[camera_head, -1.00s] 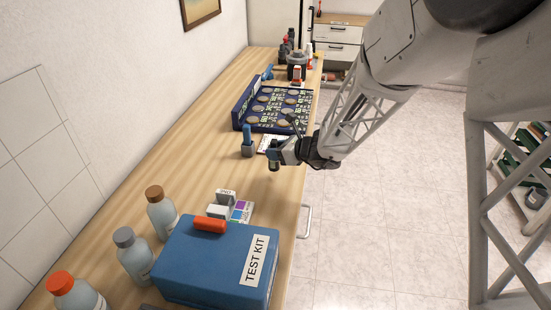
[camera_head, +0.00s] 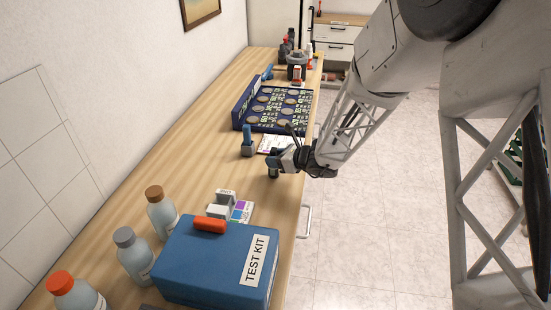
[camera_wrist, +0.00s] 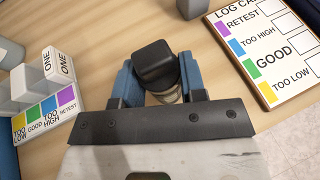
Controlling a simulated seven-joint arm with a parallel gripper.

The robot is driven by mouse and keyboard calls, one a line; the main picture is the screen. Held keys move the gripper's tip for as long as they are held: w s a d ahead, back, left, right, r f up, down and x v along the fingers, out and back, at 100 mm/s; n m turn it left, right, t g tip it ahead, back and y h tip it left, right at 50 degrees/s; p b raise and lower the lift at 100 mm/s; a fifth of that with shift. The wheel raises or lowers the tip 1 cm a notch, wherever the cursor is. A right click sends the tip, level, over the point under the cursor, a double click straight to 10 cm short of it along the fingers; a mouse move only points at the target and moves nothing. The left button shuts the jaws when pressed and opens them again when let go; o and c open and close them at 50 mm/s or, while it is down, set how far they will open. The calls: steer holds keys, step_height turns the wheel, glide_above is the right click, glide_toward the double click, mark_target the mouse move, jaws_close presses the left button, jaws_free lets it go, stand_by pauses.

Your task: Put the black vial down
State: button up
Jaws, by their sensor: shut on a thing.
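The black vial shows in the wrist view (camera_wrist: 155,65) with a black cap and a paler body below it. It stands roughly upright between the two blue fingers of my gripper (camera_wrist: 158,80), which is shut on it. In the head view my gripper (camera_head: 274,162) is low over the wooden counter (camera_head: 195,120), near its right edge, with the vial (camera_head: 273,173) below the fingers. I cannot tell whether the vial's base touches the counter.
A log card (camera_wrist: 262,50) lies beside the gripper. A colour chart (camera_wrist: 45,118) with pale blocks is on the other side. A blue test kit (camera_head: 215,262) and several bottles (camera_head: 133,257) stand nearer. A blue-topped holder (camera_head: 248,142) stands close behind.

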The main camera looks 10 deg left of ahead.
steer(key=shift+f, duration=0.1)
steer(key=o, duration=0.9)
steer(key=shift+o, duration=0.2)
steer(key=shift+d+r, duration=0.1)
steer(key=shift+r, duration=0.1)
steer(key=v, duration=1.1)
steer(key=shift+d, duration=0.35)
steer(key=shift+s+r, duration=0.15)
